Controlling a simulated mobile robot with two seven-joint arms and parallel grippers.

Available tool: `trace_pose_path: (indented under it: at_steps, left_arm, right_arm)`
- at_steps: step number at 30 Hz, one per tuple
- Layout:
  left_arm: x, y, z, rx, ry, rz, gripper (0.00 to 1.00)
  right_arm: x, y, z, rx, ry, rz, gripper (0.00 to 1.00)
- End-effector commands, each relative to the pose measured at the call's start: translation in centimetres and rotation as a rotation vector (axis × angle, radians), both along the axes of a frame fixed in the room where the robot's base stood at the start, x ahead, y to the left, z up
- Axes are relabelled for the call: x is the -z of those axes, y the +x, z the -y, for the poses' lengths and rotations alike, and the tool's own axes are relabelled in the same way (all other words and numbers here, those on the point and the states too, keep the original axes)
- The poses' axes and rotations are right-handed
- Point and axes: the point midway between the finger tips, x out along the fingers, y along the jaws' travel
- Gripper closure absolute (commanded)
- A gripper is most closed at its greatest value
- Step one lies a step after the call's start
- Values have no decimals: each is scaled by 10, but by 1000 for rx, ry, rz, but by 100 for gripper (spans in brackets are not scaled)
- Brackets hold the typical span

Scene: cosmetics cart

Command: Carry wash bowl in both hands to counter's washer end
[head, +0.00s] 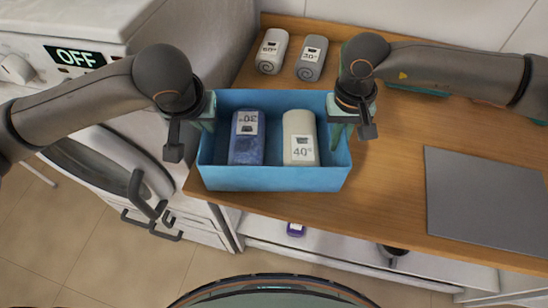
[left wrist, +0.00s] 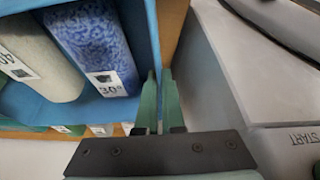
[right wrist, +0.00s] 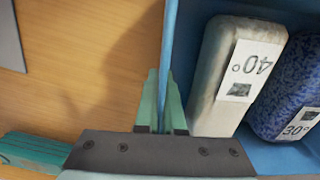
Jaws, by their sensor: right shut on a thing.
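The wash bowl (head: 275,180) is a blue, open rectangular tub at the counter's left end, beside the washer (head: 90,30). It looks level; I cannot tell whether its base touches the wood. A blue speckled roll (head: 247,150) labelled 30° and a cream roll (head: 300,150) labelled 40° lie in it. My left gripper (head: 203,122) is at its left wall; in the left wrist view its fingers (left wrist: 160,105) look closed about that wall. My right gripper (head: 343,125) is shut on the right wall, which shows between its fingers in the right wrist view (right wrist: 162,105).
Two pale labelled rolls (head: 290,55) lie on the wooden counter (head: 395,170) behind the bowl. A grey flat panel (head: 485,195) lies at the right. A green item (right wrist: 35,150) is near my right gripper. A shelf (head: 345,255) below holds a purple item (head: 296,229).

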Motion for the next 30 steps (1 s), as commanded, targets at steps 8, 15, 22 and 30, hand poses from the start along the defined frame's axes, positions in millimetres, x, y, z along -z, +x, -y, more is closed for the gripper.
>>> trace_pose_path:
  at_steps: [8,15,22,30]
  left_arm:
    - [13,1,1,0,-2,5,93]
    - [12,0,0,0,-1,2,66]
    - [13,0,0,0,-1,1,65]
    - [-15,-10,1,3,-2,5,65]
  right_arm:
    - [16,-1,1,-1,-7,-3,92]
    - [14,-1,1,0,-3,-2,65]
    - [13,0,0,0,-1,-1,64]
    - [13,0,0,0,-1,0,64]
